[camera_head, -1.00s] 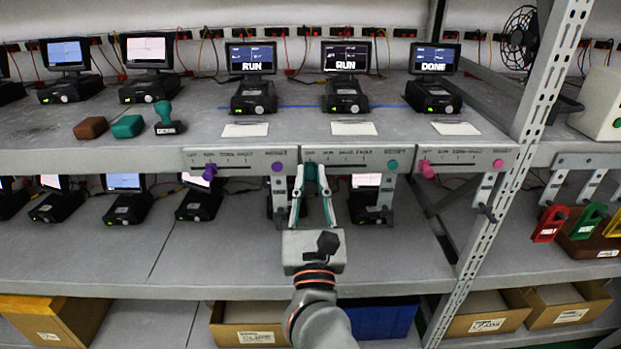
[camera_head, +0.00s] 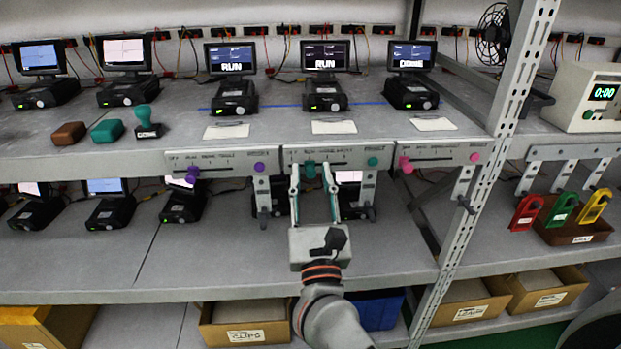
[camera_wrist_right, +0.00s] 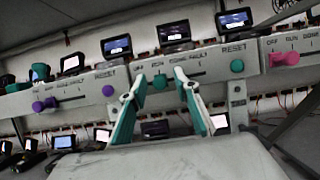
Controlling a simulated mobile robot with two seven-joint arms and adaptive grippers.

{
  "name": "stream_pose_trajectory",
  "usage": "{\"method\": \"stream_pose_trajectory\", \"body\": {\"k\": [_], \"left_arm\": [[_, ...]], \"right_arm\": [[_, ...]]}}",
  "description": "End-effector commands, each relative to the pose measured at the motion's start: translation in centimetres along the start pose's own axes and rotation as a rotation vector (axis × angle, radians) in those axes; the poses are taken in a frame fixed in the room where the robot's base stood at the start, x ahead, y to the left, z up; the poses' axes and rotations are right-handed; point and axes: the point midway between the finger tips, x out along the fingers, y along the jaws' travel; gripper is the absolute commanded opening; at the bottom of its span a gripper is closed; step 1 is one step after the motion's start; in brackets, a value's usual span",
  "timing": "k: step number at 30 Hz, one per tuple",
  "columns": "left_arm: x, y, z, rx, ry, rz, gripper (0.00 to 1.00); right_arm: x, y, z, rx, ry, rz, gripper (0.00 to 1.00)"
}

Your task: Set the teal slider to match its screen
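The teal slider (camera_head: 310,168) is a small knob on the middle rail panel (camera_head: 346,157), a little right of its left end, about under the RUN label. A teal knob (camera_head: 373,161) marked RESET is at the panel's right end. The middle screen (camera_head: 325,57) above reads RUN. My right gripper (camera_head: 311,166) is open, its fingertips on either side of the slider. In the right wrist view the slider (camera_wrist_right: 160,82) shows between the fingertips (camera_wrist_right: 162,84) with gaps beside it. My left gripper is not in view.
Panels with a purple slider (camera_head: 192,174) and a pink slider (camera_head: 405,164) flank the middle one. A rack post (camera_head: 480,190) stands to the right. Padlocks (camera_head: 560,210) sit in a brown tray at far right.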

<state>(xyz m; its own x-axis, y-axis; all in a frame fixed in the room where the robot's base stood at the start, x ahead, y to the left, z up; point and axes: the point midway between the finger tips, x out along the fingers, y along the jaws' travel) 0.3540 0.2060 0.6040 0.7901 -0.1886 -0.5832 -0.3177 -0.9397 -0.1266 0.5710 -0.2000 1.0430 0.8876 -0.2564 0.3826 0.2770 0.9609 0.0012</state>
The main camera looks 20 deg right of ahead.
Motion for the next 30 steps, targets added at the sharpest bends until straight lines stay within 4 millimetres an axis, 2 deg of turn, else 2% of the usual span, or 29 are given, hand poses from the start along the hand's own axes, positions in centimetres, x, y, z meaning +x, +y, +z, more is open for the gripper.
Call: {"method": "stream_pose_trajectory", "body": {"k": [7, 11, 14, 24, 30], "left_arm": [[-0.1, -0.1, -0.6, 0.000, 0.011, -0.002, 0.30], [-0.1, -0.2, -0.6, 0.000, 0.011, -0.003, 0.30], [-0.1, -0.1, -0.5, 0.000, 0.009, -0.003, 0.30], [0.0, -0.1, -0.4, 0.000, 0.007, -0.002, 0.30], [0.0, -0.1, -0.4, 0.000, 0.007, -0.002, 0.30]], "right_arm": [[-0.1, 0.0, 0.0, -0.001, 0.000, 0.001, 0.30], [-0.8, 0.0, -0.1, -0.002, 0.002, 0.001, 0.30], [-2.1, 0.1, -0.2, -0.004, 0.003, 0.003, 0.30], [-8.9, 0.0, -0.1, -0.003, 0.003, 0.003, 0.30], [-11.3, 0.0, -0.1, -0.002, 0.001, 0.001, 0.30]]}}
